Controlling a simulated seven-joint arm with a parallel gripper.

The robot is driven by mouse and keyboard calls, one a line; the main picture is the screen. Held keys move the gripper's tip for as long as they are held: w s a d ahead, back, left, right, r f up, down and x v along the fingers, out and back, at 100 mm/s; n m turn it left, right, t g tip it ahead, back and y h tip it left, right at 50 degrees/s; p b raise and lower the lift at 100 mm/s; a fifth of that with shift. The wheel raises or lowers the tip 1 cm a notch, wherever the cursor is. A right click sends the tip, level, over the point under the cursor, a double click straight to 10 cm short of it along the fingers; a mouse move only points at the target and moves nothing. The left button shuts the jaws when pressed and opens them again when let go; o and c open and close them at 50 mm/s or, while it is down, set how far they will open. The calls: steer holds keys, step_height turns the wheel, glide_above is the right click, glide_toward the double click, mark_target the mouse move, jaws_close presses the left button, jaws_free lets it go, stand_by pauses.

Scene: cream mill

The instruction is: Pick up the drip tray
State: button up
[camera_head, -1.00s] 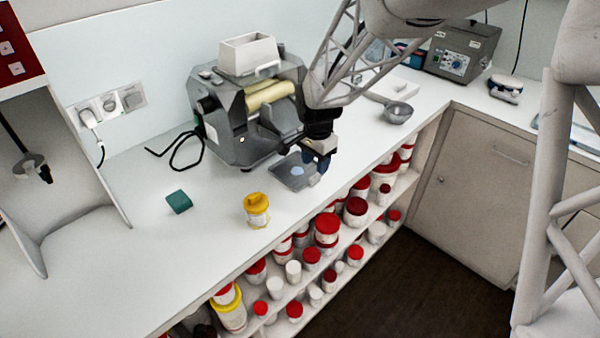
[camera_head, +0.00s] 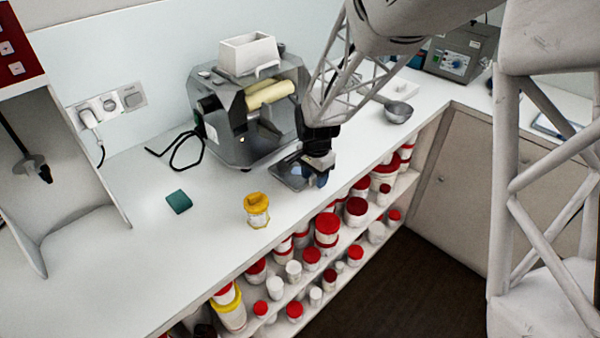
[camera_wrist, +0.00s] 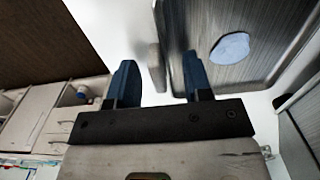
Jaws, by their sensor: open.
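The drip tray (camera_head: 287,172) is a shallow grey metal tray on the white counter, in front of the roller mill. In the wrist view the tray (camera_wrist: 265,22) fills the upper right, with a pale blue patch (camera_wrist: 230,48) on its floor. A light grey tab (camera_wrist: 155,66) stands at its near edge. My gripper (camera_head: 318,180) is low at the tray's front edge and hides part of it. In the wrist view my gripper (camera_wrist: 158,78) has its blue fingers apart, with the tab showing between them. I cannot tell whether either finger touches it.
The mill (camera_head: 250,120) with cream rollers stands just behind the tray. A metal scoop (camera_head: 398,112) lies farther right. Shelves of red-lidded jars are below the counter's front edge (camera_head: 215,283).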

steer(key=shift+c, duration=0.2)
jaws_close()
stand_by(0.3)
steer(key=shift+r, duration=0.1)
steer(key=shift+r, duration=4.95)
